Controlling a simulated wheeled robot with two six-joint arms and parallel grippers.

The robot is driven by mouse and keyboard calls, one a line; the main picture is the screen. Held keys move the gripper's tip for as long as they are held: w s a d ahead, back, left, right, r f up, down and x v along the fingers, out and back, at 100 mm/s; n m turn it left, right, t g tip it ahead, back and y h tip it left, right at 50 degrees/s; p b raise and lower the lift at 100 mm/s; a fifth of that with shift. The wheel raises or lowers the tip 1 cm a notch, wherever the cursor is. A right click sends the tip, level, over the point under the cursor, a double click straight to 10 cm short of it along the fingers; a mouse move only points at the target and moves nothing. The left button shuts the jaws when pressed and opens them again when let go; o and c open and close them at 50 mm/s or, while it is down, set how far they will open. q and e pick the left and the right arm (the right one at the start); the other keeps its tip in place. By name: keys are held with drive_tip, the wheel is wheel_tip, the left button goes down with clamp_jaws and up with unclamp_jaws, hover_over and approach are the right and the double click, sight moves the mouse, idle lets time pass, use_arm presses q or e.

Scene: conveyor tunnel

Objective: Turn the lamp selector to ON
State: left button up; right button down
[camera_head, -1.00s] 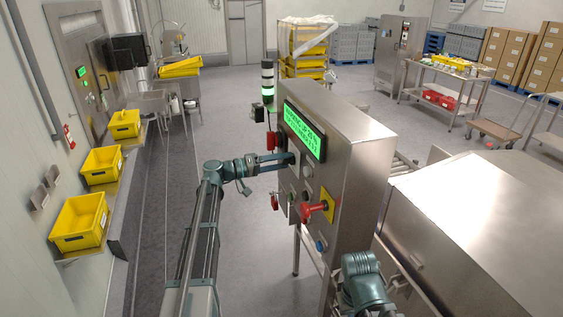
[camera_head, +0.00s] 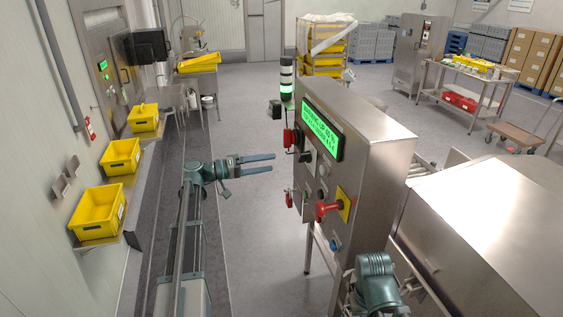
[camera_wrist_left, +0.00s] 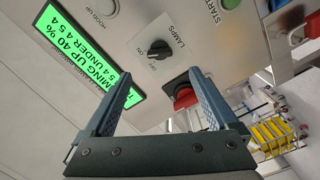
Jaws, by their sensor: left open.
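The lamp selector (camera_wrist_left: 158,48) is a black knob on the grey panel in the left wrist view, marked LAMPS with small ON and OFF labels. Which label its pointer faces is too small to tell. My left gripper (camera_head: 273,162) is open and empty, pointing at the panel from the left with a clear gap. In the left wrist view its two fingers (camera_wrist_left: 160,82) are spread below the selector and do not touch it. Only a teal part of my right arm shows at the bottom of the head view; its fingers are hidden.
The control box (camera_head: 371,165) carries a green lit display (camera_head: 321,129), a red knob (camera_wrist_left: 186,97) near the right finger in the wrist view, a green START button (camera_wrist_left: 230,4) and a red handle on yellow (camera_head: 328,209). Yellow crates (camera_head: 97,212) line the left wall. Floor left of the box is clear.

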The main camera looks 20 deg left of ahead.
use_arm(q)
drive_tip(key=shift+v, duration=1.4)
